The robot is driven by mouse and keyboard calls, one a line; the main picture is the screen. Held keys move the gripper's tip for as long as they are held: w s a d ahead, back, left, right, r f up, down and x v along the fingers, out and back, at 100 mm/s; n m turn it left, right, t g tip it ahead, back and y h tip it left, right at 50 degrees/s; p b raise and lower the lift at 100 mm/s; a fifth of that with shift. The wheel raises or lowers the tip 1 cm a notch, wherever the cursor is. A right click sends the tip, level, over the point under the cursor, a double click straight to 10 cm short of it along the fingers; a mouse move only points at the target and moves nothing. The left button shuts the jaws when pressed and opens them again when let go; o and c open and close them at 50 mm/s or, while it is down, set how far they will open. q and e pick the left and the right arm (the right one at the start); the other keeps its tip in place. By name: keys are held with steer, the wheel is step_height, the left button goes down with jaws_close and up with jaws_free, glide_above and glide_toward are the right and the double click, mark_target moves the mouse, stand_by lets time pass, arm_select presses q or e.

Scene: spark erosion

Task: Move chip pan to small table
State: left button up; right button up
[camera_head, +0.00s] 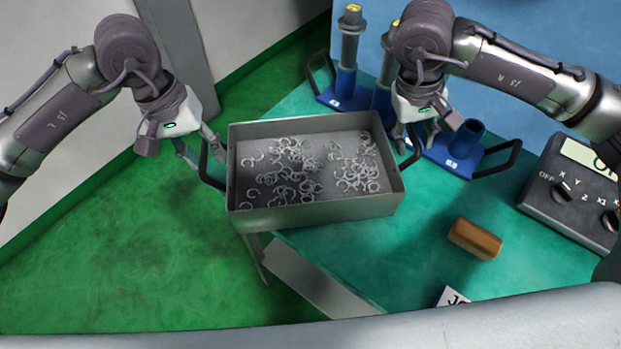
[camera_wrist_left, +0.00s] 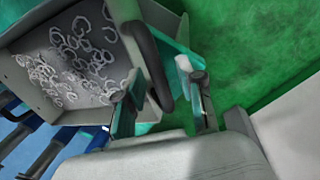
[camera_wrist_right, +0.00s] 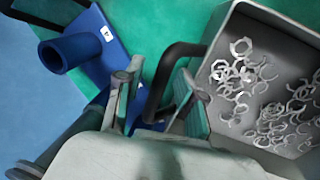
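The chip pan (camera_head: 315,215) is a grey rectangular metal tray full of curled metal chips. It is at the left edge of a teal-topped table (camera_head: 375,265), with its left part beyond that edge. It has a black handle at each end. My left gripper (camera_head: 200,150) is at the left handle (camera_head: 207,170). In the left wrist view its fingers (camera_wrist_left: 163,102) are apart with the handle between them. My right gripper (camera_head: 415,138) is at the right handle (camera_head: 411,150). In the right wrist view its fingers (camera_wrist_right: 158,98) are apart around that handle. I cannot identify the small table.
Blue holders with handles (camera_head: 462,150) stand behind and right of the pan, close to my right gripper. A brown block (camera_head: 474,239) and a grey control box (camera_head: 575,190) are on the teal top. Green floor (camera_head: 120,240) is clear at left.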

steer(key=shift+r, duration=0.2)
arm_select(q)
step_height(320, 180, up, 12)
steer(key=a, duration=0.2)
arm_select(e)
steer(key=v, duration=1.1)
steer(key=shift+r, duration=0.3)
arm_select(q)
steer(key=shift+s+a+f, duration=0.1)
arm_select(e)
steer(key=shift+a, duration=0.1)
